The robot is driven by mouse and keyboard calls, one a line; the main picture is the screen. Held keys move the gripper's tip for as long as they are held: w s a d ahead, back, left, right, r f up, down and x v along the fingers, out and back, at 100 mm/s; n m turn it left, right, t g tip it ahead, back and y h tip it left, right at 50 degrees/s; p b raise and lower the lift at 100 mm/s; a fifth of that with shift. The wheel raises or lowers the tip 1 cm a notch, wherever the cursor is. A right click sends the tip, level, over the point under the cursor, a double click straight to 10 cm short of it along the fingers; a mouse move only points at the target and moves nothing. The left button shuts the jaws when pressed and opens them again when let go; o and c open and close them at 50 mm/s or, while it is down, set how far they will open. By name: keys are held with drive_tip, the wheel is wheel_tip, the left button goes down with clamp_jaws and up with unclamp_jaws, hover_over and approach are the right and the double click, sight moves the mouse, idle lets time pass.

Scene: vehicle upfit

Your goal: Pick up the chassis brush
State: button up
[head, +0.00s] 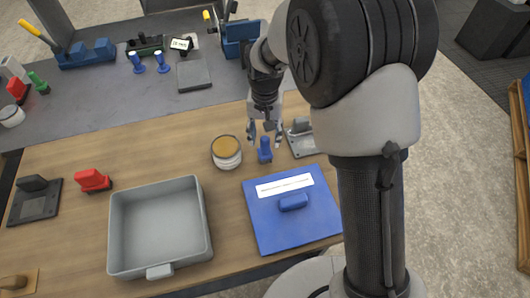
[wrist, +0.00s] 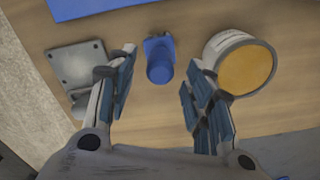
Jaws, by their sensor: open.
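A small upright blue object with a rounded handle (head: 265,152) stands on the wooden bench top, just beyond the blue lid. It may be the chassis brush; no bristles show. My gripper (head: 264,141) is open above it, with a finger on either side. In the wrist view the blue object (wrist: 160,61) shows between the open fingers, seen from above and apart from both. Nothing is held.
A round tin with a tan top (head: 226,152) stands close left of my gripper, and a grey metal plate with a fitting (head: 302,140) close right. The blue lid (head: 267,221) and an empty grey bin (head: 117,232) lie nearer. A red-handled item (head: 93,180) sits left.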

sight(265, 138)
wheel_tip(265, 138, down, 3)
drive_tip(key=shift+f+b, duration=0.1)
drive_tip(key=shift+b, duration=0.2)
clamp_jaws()
idle(0.4)
